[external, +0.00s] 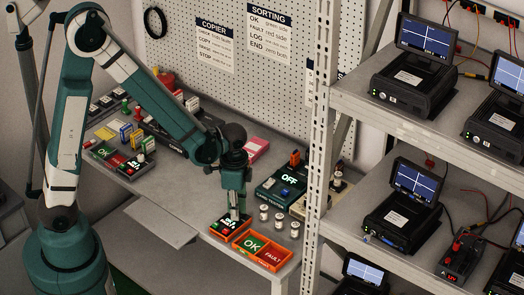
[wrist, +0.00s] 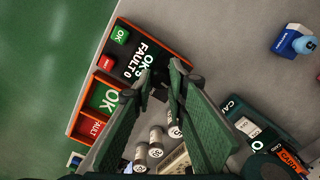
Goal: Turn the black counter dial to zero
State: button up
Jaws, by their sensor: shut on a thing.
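The counter box (wrist: 135,60) is dark with an orange side. Its display shows OK with a digit that looks like 5, and FAULT 0. It has a green OK button (wrist: 120,34) and a red button (wrist: 106,62). In the external view the box (external: 222,229) sits near the table's front edge. My gripper (external: 236,214) points down at its right end. In the wrist view my gripper (wrist: 160,90) has its fingertips closed around a small dark part at the box's edge, apparently the black dial (wrist: 160,95), mostly hidden by the fingers.
An orange tray (external: 236,249) with green OK and red FAULT compartments adjoins the box. Several small labelled cylinders (external: 279,219) stand to its right. An OFF device (external: 284,190) is behind them. A metal rack post (external: 321,120) rises at the right.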

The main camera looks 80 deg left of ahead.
jog(key=shift+m+b, duration=0.55)
jog(key=shift+m, duration=1.15)
jog(key=o, duration=0.9)
jog(key=shift+r, duration=0.15)
jog(key=shift+r, duration=5.9)
